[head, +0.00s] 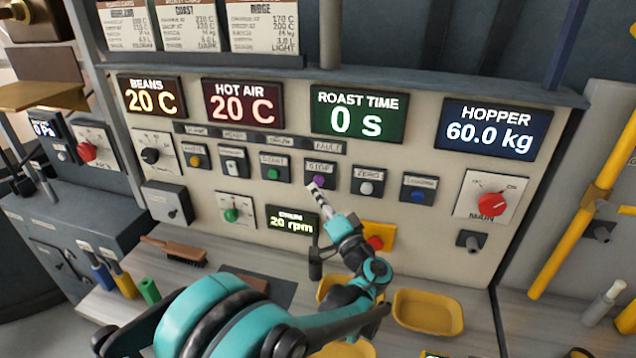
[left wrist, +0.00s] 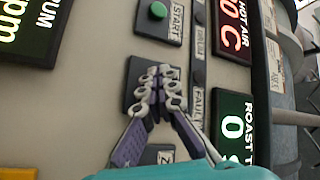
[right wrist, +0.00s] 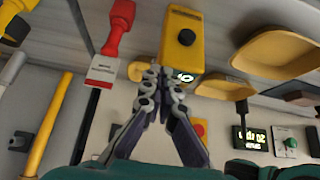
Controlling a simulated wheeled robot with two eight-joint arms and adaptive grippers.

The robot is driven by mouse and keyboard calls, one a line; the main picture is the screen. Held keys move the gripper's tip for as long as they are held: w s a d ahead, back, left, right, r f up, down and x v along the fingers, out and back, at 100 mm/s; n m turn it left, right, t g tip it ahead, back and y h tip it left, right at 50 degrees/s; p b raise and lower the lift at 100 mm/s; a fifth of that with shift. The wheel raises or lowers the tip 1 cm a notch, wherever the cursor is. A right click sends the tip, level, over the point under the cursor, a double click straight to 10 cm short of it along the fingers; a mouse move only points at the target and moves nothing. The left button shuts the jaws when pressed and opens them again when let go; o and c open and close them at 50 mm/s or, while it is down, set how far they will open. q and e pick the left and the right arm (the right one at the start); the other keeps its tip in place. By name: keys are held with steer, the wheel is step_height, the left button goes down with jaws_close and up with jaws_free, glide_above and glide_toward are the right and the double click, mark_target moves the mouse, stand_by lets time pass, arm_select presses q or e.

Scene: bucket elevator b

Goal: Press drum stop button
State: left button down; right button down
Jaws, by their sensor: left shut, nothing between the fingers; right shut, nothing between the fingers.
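The purple stop button (head: 319,180) is on the control panel under a STOP label, right of the green start button (head: 273,174). My left gripper (head: 316,190) is shut and empty, with its tips at the lower edge of the stop button; I cannot tell whether they touch it. In the left wrist view the shut fingertips (left wrist: 158,74) cover most of the stop button's dark plate (left wrist: 133,83), and the green start button (left wrist: 158,10) shows above. The drum display (head: 292,223) reads 20 rpm. My right gripper (right wrist: 160,76) is shut and empty, away from the stop button.
A white zero button (head: 366,187) and a blue button (head: 417,196) sit right of the stop button. A red emergency-style button (head: 375,243) is below. Yellow trays (head: 428,312) and a brush (head: 173,249) lie on the counter. A yellow pipe (head: 570,235) stands at right.

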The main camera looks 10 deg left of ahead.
arm_select(q)
steer(key=s, duration=0.5)
steer(key=shift+f, duration=0.1)
stand_by(0.7)
